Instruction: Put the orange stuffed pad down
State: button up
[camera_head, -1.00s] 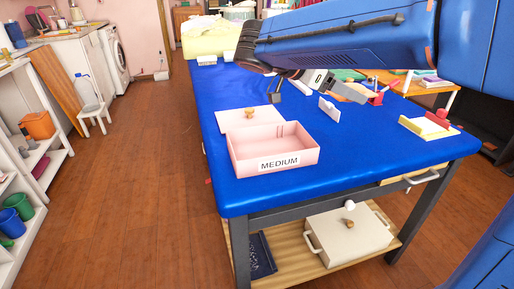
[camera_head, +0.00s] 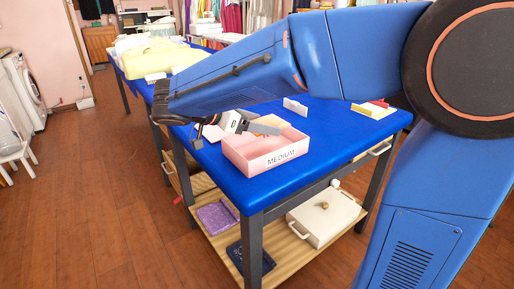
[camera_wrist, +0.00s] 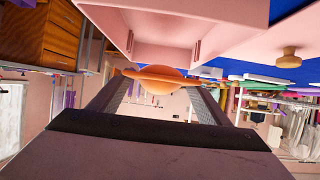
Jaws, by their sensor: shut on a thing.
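The orange stuffed pad (camera_wrist: 155,82) shows in the wrist view between my fingertips. My gripper (camera_wrist: 163,92) is shut on it. In the head view my gripper (camera_head: 258,127) is at the near-left part of the blue table, close to the back rim of the pink box marked MEDIUM (camera_head: 268,158). I cannot make out the pad there. The inside of the box is only partly visible.
The box's pink lid (camera_head: 272,121) lies behind it, partly hidden by my gripper. A small white upright piece (camera_head: 295,106) and a yellow and red item (camera_head: 374,108) stand on the blue table (camera_head: 340,125). A lidded cream box (camera_head: 325,217) sits on the lower shelf.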

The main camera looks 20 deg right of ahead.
aim_at(261, 153)
jog(key=shift+f, duration=3.35)
jog(key=shift+f, duration=0.15)
jog(key=o, duration=0.8)
jog(key=v, duration=1.2)
jog(key=shift+w, duration=0.1)
jog(key=shift+a, duration=0.1)
